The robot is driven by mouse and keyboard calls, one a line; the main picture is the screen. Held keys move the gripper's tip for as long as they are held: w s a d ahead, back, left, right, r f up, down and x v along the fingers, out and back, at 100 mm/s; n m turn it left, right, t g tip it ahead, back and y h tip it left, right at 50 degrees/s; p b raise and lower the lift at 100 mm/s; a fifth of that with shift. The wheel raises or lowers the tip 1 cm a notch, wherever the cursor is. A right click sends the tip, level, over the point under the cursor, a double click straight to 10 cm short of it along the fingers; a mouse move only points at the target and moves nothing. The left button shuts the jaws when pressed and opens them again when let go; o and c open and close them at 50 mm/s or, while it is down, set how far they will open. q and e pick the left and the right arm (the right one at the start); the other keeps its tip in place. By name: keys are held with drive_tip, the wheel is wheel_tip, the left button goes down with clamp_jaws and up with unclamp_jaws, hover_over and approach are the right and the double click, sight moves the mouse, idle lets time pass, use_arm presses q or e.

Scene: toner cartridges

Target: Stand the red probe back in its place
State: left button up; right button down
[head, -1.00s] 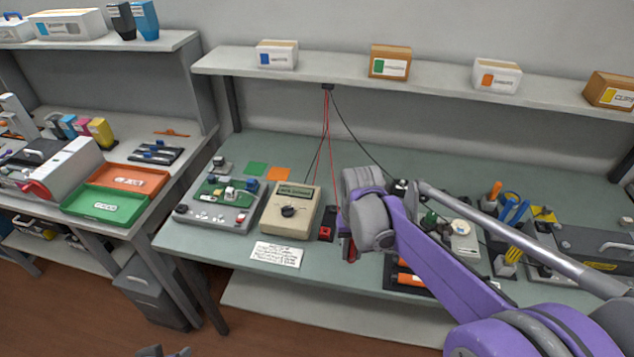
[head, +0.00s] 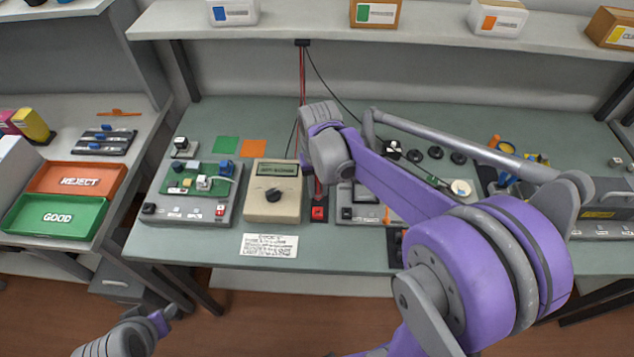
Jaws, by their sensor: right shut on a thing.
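My right gripper (head: 317,178) is mostly hidden behind its own wrist, pointing down at the bench. It is shut on the red probe (head: 318,190), of which only a small dark red part shows below the wrist. The red probe holder (head: 319,214) stands on the bench just below, to the right of the beige meter (head: 273,192). Probe and holder look nearly in line, but I cannot tell whether they touch. The red lead (head: 302,80) runs down from the shelf edge and passes behind my wrist. My left arm (head: 130,335) shows at the bottom left; its jaws cannot be made out.
A grey test fixture with a green board (head: 195,190) stands left of the meter. A printed card (head: 269,246) lies in front. A grey device (head: 365,208) is close right of the holder, partly behind my arm. A shelf (head: 400,35) overhangs the back.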

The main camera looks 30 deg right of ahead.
sight(318, 198)
wheel_tip(318, 198, down, 4)
drive_tip(key=shift+f+b, duration=0.2)
drive_tip(key=shift+b, duration=0.65)
use_arm(q)
drive_tip(key=f, duration=0.1)
drive_tip(key=s+f, duration=0.1)
drive_tip(key=f, duration=0.1)
drive_tip(key=shift+s, duration=0.15)
use_arm(e)
drive_tip(key=shift+w, duration=0.1)
use_arm(q)
drive_tip(key=shift+f, duration=0.2)
use_arm(e)
drive_tip(key=shift+f, duration=0.2)
use_arm(q)
drive_tip(key=shift+s+f+b, duration=0.4)
drive_tip(key=shift+f+b, duration=0.3)
drive_tip(key=shift+f, duration=0.1)
use_arm(e)
drive_tip(key=shift+f, duration=0.9)
use_arm(q)
drive_tip(key=shift+s+f+g+b, duration=0.3)
drive_tip(key=shift+f+b, duration=0.25)
drive_tip(key=shift+f, duration=0.2)
use_arm(e)
drive_tip(key=shift+f, duration=0.75)
